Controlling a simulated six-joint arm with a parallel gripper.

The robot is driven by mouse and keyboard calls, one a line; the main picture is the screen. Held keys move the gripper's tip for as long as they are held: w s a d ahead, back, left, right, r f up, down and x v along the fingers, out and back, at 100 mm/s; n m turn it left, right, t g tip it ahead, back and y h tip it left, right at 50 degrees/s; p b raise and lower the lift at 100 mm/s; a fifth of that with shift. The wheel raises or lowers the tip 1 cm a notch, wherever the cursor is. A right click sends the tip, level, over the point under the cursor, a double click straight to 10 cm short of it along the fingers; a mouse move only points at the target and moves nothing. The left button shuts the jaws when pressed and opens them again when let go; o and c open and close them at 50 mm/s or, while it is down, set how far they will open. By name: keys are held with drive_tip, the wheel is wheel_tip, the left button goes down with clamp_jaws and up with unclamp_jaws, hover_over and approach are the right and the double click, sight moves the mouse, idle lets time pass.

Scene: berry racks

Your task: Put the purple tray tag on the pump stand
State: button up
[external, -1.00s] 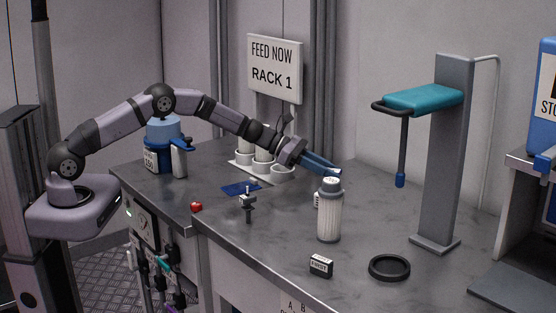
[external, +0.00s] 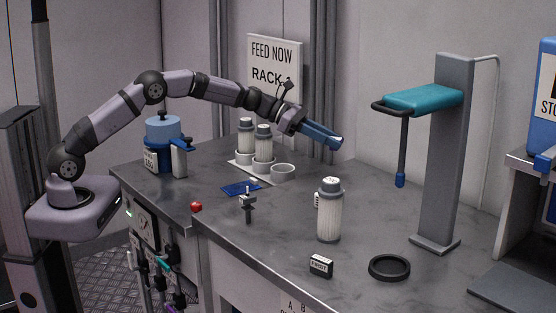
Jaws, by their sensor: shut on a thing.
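My gripper (external: 335,143) with its long blue jaws is raised above the bench, behind and above the white ribbed bottle (external: 329,215). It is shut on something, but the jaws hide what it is. I cannot make out a purple tray tag on the bench. A tall grey stand (external: 447,150) with a teal arm (external: 423,99) and a hanging rod rises at the right. I cannot tell whether this is the pump stand. A blue device (external: 163,145) with a side handle stands at the back left. My gripper is apart from both.
A white rack (external: 283,171) holds two bottles (external: 263,142) at the back. A blue mat (external: 241,189), a small post (external: 248,204), a red knob (external: 196,206), a labelled black block (external: 321,265) and a black ring (external: 389,267) lie around the bench. The centre has free room.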

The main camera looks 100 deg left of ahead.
wheel_tip(320, 180, up, 5)
drive_tip(key=s+a+f+p, duration=0.1)
drive_tip(key=s+a+p, duration=0.2)
drive_tip(key=s+a, duration=0.5)
drive_tip(key=n+y+p, duration=0.2)
drive_tip(key=y+p, duration=0.1)
drive_tip(key=p, duration=0.3)
hover_over(198, 194)
wheel_tip(198, 194, down, 10)
drive_tip(key=shift+f, duration=0.15)
drive_tip(key=shift+f+p, duration=0.55)
drive_tip(key=shift+f, duration=4.3)
